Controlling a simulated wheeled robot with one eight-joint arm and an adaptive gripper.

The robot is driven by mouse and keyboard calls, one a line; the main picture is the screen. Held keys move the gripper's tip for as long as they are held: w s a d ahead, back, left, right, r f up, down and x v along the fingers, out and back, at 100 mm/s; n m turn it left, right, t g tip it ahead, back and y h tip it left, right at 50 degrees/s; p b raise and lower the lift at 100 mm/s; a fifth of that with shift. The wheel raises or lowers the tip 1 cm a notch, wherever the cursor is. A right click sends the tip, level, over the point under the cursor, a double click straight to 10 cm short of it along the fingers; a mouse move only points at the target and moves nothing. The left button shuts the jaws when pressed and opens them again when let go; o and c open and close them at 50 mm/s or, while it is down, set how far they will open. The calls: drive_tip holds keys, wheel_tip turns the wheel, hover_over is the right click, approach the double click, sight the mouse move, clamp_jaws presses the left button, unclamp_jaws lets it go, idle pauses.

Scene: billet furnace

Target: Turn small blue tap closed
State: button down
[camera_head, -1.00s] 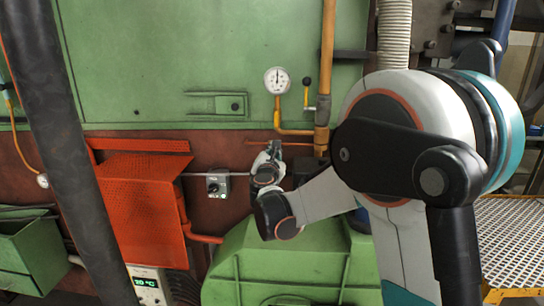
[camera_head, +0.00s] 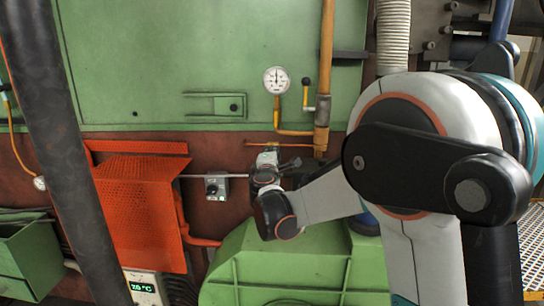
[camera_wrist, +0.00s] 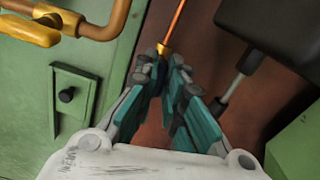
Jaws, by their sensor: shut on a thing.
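My gripper (camera_wrist: 169,75) has its fingertips drawn together at a small brass fitting (camera_wrist: 163,48) on the end of a thin copper pipe (camera_wrist: 175,25) in the wrist view. It is shut on the small blue tap there, but the fingertips hide the tap, and no blue handle shows clearly. In the head view my gripper (camera_head: 271,154) is small, against the red-brown wall just below the copper pipe (camera_head: 263,144). The tap's angle cannot be told from either view.
A grey switch box (camera_head: 216,187) and an orange perforated guard (camera_head: 135,205) are to the left. A green housing (camera_head: 285,265) lies below.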

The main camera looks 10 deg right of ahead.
drive_tip(key=shift+f+m, duration=0.1)
drive_tip(key=shift+m, duration=0.7)
drive_tip(key=c, duration=1.7)
unclamp_jaws()
drive_tip(key=shift+s, duration=0.1)
drive_tip(key=v, duration=1.2)
